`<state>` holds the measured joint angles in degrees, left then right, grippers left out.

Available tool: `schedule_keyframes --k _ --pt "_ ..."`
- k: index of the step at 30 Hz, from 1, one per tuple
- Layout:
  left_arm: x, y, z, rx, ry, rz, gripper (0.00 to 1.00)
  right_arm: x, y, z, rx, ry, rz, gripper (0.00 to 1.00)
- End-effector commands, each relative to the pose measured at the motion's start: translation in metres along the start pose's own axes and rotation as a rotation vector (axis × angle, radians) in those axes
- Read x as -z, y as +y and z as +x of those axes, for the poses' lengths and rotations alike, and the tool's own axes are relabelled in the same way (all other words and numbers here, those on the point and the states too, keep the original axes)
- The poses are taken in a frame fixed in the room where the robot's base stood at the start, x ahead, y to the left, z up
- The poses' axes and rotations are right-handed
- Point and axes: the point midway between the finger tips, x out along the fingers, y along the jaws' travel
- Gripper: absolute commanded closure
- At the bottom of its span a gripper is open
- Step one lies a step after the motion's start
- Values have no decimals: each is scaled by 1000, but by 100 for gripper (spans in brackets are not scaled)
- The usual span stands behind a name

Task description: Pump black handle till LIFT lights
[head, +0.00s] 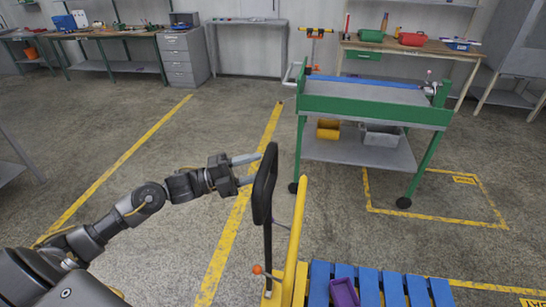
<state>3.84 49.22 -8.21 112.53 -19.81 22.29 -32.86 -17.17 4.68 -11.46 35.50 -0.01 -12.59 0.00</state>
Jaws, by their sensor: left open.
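The black handle (258,190) is an upright loop on a dark rod, left of a slanted yellow post (297,225). My left gripper (255,168) reaches in from the left, level with the upper part of the loop. Its two fingers are spread apart and empty, with the tips close to the loop's left side. I cannot tell whether they touch it. No light marked LIFT can be made out. My right gripper is not in view.
A blue slatted platform (372,283) with a purple bin (343,293) lies at the bottom. An orange knob (257,269) sits low beside the rod. A green wheeled cart (375,106) stands behind. The floor on the left, with yellow lines, is clear.

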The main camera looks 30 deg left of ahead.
Motion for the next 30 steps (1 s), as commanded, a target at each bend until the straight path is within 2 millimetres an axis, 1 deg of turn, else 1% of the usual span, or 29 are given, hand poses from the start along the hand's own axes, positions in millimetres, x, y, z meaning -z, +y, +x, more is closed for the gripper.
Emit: schedule_keyframes --k 1,3,6,9,14,21,23,30 --pt "-1 -6 11 4 -2 -1 53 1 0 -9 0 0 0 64" --pt "0 -5 23 4 -1 -1 53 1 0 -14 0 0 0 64" --pt "-1 -3 37 1 -2 -2 53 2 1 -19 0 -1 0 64" --pt "0 -2 47 1 -1 -1 53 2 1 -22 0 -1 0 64" --pt "-1 0 54 0 -2 -1 53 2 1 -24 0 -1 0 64" --pt "-1 1 54 -1 -2 -1 53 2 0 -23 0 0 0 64" --pt "-1 1 54 -1 -2 -1 60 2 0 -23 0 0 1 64" --pt "-1 0 53 -1 -2 -1 91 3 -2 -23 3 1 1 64"
